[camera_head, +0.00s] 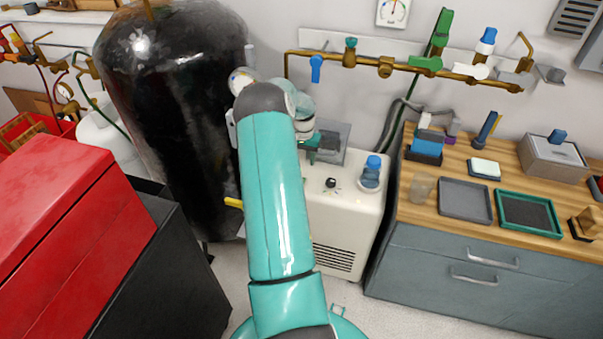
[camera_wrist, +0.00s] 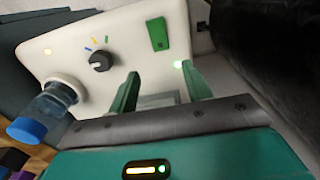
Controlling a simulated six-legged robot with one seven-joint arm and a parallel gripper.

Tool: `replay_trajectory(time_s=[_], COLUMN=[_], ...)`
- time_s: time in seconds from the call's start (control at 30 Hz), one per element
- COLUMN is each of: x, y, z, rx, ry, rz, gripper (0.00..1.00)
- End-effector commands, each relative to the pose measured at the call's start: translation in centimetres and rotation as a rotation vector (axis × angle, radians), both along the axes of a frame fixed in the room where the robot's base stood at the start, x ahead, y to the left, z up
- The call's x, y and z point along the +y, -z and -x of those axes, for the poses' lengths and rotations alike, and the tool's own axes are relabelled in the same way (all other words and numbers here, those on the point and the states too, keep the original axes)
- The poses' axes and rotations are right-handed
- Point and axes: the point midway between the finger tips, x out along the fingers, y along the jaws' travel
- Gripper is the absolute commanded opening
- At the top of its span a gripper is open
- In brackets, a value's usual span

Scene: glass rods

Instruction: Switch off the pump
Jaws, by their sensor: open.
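The pump is a cream box (camera_head: 345,215) on the floor in the middle of the head view, with a vent grille low on its front. In the wrist view its panel (camera_wrist: 125,45) carries a green rocker-like switch (camera_wrist: 157,33), a dark knob (camera_wrist: 101,60) with coloured marks, a lit green lamp (camera_wrist: 178,64) and a small yellowish lamp (camera_wrist: 47,52). My gripper (camera_wrist: 163,82) is open and empty, its two green fingers pointing at the panel.
A clear bottle with a blue cap (camera_head: 371,172) is fixed to the pump. A large black tank (camera_head: 170,120) stands left, a wooden-topped bench (camera_head: 405,200) right, and brass pipework (camera_head: 386,67) on the wall behind. A red cabinet (camera_head: 60,225) fills the left front.

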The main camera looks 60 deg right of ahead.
Motion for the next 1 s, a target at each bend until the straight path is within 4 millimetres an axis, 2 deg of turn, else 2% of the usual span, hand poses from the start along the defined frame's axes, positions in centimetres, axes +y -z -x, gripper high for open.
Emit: replay_trajectory(time_s=[0.03, 0.2, 0.4, 0.57, 0.8, 0.87, 1.0], x=[0.1, 0.1, 0.0, 0.0, 0.0, 0.0, 0.0], y=[1.2, 4.5, 7.4, 8.4, 8.4, 8.4, 8.4], z=[-0.1, -0.1, -0.3, -0.4, -0.5, -0.5, -0.5], rx=[0.0, 0.0, -0.001, -0.001, -0.001, -0.001, -0.001], ry=[-0.001, -0.001, -0.001, -0.001, -0.001, -0.001, -0.001], rz=[-0.003, -0.003, -0.001, 0.0, 0.0, 0.0, 0.0], gripper=[0.49, 0.49, 0.49, 0.49, 0.49, 0.39, 0.12])
